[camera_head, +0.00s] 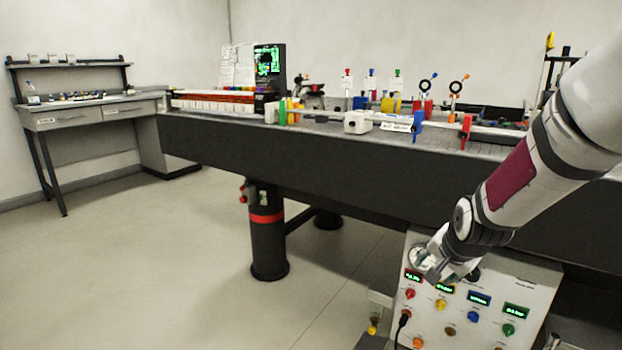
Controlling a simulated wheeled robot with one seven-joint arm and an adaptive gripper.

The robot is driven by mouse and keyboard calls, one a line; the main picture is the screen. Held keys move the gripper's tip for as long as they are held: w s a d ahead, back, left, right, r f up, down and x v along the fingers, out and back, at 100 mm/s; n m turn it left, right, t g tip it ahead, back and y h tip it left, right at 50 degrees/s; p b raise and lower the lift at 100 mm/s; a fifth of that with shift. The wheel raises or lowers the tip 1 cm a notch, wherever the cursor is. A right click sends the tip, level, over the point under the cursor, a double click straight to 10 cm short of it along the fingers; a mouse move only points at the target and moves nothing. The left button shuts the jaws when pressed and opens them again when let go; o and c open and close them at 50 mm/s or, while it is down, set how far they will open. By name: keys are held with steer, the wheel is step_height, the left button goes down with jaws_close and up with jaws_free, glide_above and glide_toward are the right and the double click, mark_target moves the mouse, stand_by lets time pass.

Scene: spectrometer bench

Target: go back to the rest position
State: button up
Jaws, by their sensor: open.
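My gripper (437,268) is at the end of my arm, which comes in from the upper right and points down to the left. It is small in the picture and appears empty, with its jaws open. It is in front of the upper left part of a white control box (535,300). This box has several small green and blue displays and coloured knobs. The gripper and wrist hide part of the box's top edge. I cannot tell whether the gripper touches the box.
A long dark optical bench (215,143) crosses the view, with coloured holders and a white block (357,122) on top. A black leg (268,240) with a red band supports it. A side desk (90,112) stands at the far left. The floor (160,270) at left is clear.

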steer(key=s+a+r+n+g, duration=0.2)
steer(key=s+a+r+n, duration=0.1)
steer(key=s, duration=1.1)
steer(key=s+a+r+n+g+y, duration=0.1)
steer(key=s+a+r+n+g, duration=0.2)
steer(key=s, duration=1.1)
steer(key=s+a+r+n+g, duration=0.2)
steer(key=s+r+n, duration=0.2)
steer(key=s, duration=1)
step_height(320, 180, up, 36)
steer(key=t+p, duration=0.4)
steer(key=p, duration=3.1)
steer(key=shift+w+r, duration=0.2)
steer(key=shift+w, duration=0.1)
